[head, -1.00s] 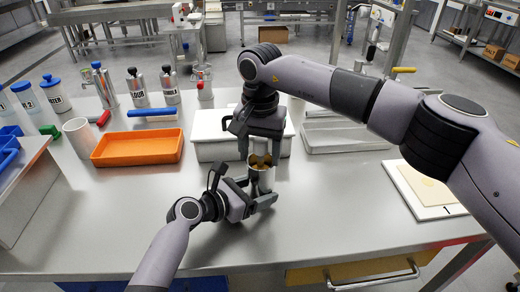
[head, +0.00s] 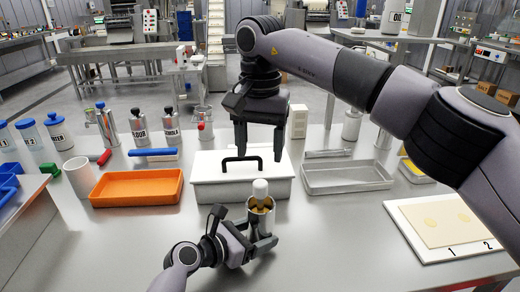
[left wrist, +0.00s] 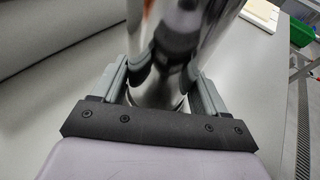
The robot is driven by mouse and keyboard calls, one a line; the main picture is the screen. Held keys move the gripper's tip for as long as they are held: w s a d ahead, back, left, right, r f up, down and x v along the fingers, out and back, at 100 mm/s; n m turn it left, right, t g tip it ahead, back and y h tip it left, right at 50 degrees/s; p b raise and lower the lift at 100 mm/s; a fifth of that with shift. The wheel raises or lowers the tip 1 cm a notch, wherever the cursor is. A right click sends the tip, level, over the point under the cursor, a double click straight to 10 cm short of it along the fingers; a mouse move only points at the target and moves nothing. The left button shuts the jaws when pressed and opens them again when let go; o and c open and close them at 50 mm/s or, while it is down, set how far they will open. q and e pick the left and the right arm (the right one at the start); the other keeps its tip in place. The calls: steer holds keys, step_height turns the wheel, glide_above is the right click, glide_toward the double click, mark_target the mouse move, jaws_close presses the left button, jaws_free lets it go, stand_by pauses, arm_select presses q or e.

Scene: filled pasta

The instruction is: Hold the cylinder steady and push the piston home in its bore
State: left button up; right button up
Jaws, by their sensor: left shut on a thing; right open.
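The metal cylinder (head: 262,224) stands upright on the steel table. The piston (head: 260,190) shows as a pale rounded knob above the cylinder mouth, with brass-coloured parts at the rim; how deep it sits in the bore I cannot tell. My left gripper (head: 262,238) is shut around the cylinder's lower part from the left. In the left wrist view the shiny cylinder (left wrist: 182,40) lies between the two fingers (left wrist: 170,75). My right gripper (head: 260,155) is open and empty, fingers pointing down, above the knob and apart from it.
A white lidded box (head: 215,190) with a black handle stands just behind the cylinder. An orange tray (head: 137,200) lies left, a grey metal tray (head: 345,190) right. A white board (head: 432,248) marked 1 and 2 is at the right. The front table is clear.

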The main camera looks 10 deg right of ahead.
arm_select(q)
steer(key=o, duration=1)
steer(key=shift+c, duration=0.2)
